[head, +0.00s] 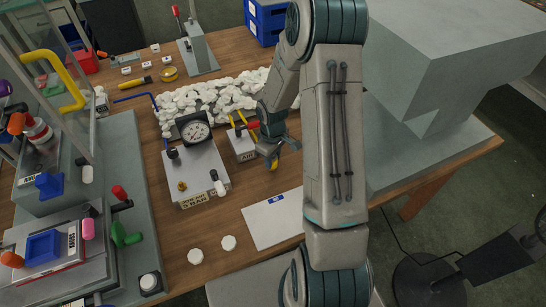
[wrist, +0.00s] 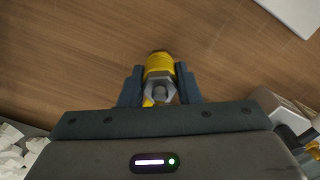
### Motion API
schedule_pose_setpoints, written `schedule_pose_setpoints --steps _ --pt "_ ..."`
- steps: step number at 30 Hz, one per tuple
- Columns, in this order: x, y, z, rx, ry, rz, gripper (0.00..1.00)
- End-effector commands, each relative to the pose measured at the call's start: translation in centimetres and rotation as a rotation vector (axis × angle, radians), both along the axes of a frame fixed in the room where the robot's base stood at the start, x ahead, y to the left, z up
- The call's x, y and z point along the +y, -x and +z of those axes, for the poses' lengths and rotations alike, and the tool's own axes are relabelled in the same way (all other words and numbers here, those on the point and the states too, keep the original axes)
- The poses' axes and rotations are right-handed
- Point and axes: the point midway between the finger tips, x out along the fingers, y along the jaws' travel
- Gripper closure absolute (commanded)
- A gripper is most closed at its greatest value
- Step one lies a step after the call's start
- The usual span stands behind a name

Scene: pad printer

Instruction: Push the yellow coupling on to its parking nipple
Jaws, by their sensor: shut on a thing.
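In the wrist view the yellow coupling (wrist: 160,66) sits between the two fingers of my gripper (wrist: 160,88). It has a ribbed yellow sleeve and a grey metal hex part, and the fingers are shut on it. In the head view my gripper (head: 272,150) is just right of a small labelled grey block (head: 243,152), with a bit of yellow showing below it. Yellow and red parts stand at the top of that block. I cannot make out the parking nipple clearly; my gripper and arm cover part of this area.
A grey unit with a pressure gauge (head: 195,131) and a brass fitting (head: 182,186) stands left of the block. A heap of white pieces (head: 205,100) lies behind. A white sheet (head: 272,219) and two white round pieces lie in front. A big grey housing (head: 450,50) stands right.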

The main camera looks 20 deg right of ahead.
Motion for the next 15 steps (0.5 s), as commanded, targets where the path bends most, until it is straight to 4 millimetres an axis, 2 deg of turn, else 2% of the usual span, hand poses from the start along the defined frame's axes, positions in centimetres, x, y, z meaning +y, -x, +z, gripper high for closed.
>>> schedule_pose_setpoints --steps 8,9,11,12,15 --pt "0.00 0.00 -0.69 0.000 0.000 0.000 1.00" --pt "0.01 -0.01 -0.64 0.000 0.000 0.000 0.65" --pt "0.01 0.01 -0.60 0.000 0.000 0.000 0.48" --pt "0.00 0.01 -0.61 0.000 0.000 0.000 0.45" --pt "0.00 0.00 -0.60 0.000 0.000 0.000 0.45"
